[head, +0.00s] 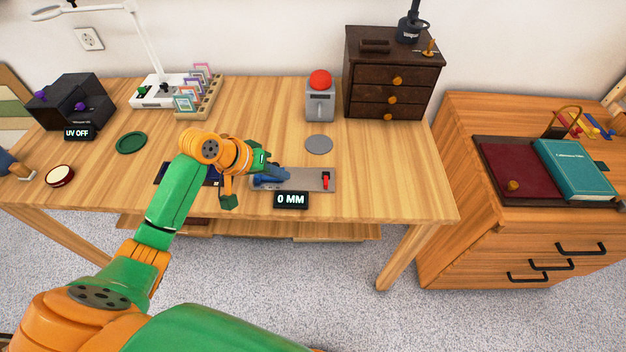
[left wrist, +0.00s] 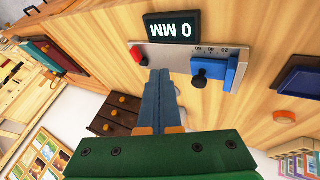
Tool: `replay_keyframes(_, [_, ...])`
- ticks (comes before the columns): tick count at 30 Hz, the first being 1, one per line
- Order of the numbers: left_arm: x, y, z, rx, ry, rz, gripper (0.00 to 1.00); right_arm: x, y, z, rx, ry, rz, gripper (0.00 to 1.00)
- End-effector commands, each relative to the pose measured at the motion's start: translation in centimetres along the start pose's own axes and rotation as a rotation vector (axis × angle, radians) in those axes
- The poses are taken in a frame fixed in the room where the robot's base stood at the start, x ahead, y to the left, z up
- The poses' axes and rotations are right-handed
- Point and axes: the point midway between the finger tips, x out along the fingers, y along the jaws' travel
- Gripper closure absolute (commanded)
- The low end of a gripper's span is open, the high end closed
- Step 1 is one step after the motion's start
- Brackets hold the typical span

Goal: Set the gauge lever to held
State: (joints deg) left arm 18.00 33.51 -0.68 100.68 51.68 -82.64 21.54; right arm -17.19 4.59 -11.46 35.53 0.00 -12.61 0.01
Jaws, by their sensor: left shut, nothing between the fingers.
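The gauge is a grey plate (head: 300,184) near the table's front edge, with a black display (head: 291,199) reading "0 MM". A small red lever (head: 325,181) stands at its right end. In the left wrist view the red lever (left wrist: 137,55) is at the left, and a blue block (left wrist: 236,68) with a dark knob (left wrist: 201,75) sits beside the scale at the other end. My left gripper (left wrist: 161,72) is shut and empty, its blue fingertips over the plate close to the red lever; I cannot tell whether they touch it. My right gripper is not in view.
A grey device with a red dome (head: 320,80) and a grey disc (head: 319,143) are behind the gauge. A dark drawer cabinet (head: 365,72) stands at the back right. A green disc (head: 131,142) and a "UV OFF" box (head: 70,103) are at the left. Table right of the gauge is clear.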

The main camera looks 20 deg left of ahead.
Motion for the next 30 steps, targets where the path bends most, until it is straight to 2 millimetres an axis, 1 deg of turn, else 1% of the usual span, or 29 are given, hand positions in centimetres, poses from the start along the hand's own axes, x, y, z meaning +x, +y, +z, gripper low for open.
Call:
replay_keyframes(1, [1.2,0.0,0.1,-0.003,-0.001,0.004,1.00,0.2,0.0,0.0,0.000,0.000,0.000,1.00])
replay_keyframes(3, [2.8,0.0,0.1,-0.001,-0.003,0.003,1.00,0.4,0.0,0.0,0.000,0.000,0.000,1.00])
replay_keyframes(10, [7.8,0.0,0.1,-0.001,-0.002,0.002,1.00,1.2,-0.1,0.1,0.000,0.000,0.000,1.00])
replay_keyframes(12, [8.0,1.4,-0.1,0.002,0.000,0.004,1.00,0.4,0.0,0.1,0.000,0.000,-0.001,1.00])
replay_keyframes(15, [8.7,2.6,0.0,0.001,-0.001,0.002,1.00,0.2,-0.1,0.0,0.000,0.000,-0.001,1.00])
replay_keyframes(18, [9.1,3.3,0.0,0.001,0.001,0.002,1.00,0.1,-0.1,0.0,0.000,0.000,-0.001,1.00])
replay_keyframes(30, [9.4,3.5,0.0,0.001,0.001,-0.001,1.00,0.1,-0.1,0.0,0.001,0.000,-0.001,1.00])
